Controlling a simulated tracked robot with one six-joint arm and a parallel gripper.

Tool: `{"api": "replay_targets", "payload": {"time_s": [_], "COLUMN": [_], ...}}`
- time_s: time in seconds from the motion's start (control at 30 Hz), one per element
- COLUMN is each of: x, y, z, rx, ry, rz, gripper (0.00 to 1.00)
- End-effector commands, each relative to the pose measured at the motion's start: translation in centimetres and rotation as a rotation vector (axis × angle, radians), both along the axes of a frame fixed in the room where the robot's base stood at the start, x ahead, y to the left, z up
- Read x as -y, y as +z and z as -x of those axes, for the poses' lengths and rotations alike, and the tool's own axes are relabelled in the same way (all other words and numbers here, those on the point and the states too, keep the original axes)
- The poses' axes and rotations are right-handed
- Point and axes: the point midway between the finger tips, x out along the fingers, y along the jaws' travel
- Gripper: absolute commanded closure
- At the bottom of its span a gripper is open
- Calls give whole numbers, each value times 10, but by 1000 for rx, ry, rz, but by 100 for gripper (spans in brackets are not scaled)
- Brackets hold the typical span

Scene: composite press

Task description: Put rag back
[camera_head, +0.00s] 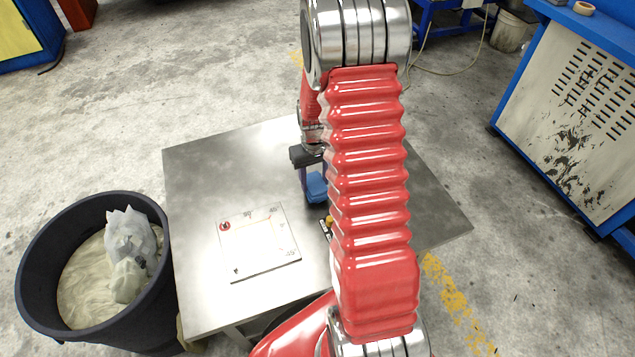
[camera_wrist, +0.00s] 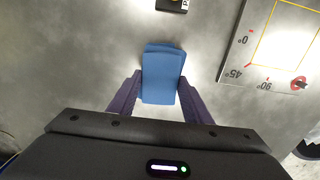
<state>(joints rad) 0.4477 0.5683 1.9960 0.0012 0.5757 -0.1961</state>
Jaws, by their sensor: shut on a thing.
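A blue folded rag (camera_wrist: 162,75) is between the two purple fingers of my gripper (camera_wrist: 157,92) in the wrist view. The fingers are shut on its sides. In the head view the rag (camera_head: 316,187) shows beside my red arm, over the grey metal table (camera_head: 195,165). My gripper (camera_head: 308,178) is partly hidden behind the arm there. I cannot tell whether the rag touches the tabletop or is held just above it.
A white square plate with angle marks (camera_head: 259,243) lies on the table. A small black and yellow object (camera_head: 326,228) lies near the arm. A dark bin (camera_head: 158,290) with bags stands at left. A blue and white cabinet (camera_head: 575,110) stands at right. The table's far left is clear.

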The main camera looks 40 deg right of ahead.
Motion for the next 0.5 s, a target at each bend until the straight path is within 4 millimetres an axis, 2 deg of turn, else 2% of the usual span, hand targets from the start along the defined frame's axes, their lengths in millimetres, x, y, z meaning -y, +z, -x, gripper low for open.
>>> {"api": "replay_targets", "payload": {"time_s": [0.1,0.2,0.5], "x": [0,0,0], "y": [-16,-22,-23], "z": [1,0,0], "rx": [-3,0,1], "ry": [0,0,0], "rz": [-2,0,0], "gripper": [80,80,80]}}
